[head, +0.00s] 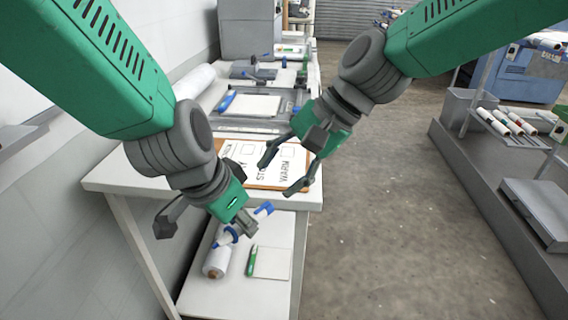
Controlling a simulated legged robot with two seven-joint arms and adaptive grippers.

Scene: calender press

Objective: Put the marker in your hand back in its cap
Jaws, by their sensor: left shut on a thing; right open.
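My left gripper (245,228) is shut on a small blue thing, likely the marker, just off the table's front edge and above the lower shelf. One blue part (264,208) shows to the upper right of the fingers and another blue-and-white part (226,238) to their lower left. I cannot tell which is the tip, or make out the cap for certain. My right gripper (288,172) is open and empty over a white board (240,166) with a brown edge and black lettering. The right gripper hides part of the lettering.
The white table (118,180) carries a metal frame (230,123), a blue-handled tool (226,102) and a white roll (192,84). The lower shelf holds a film roll (214,262), a green item (252,261) and a pale pad (272,264). Right floor is clear up to a grey rack (480,190).

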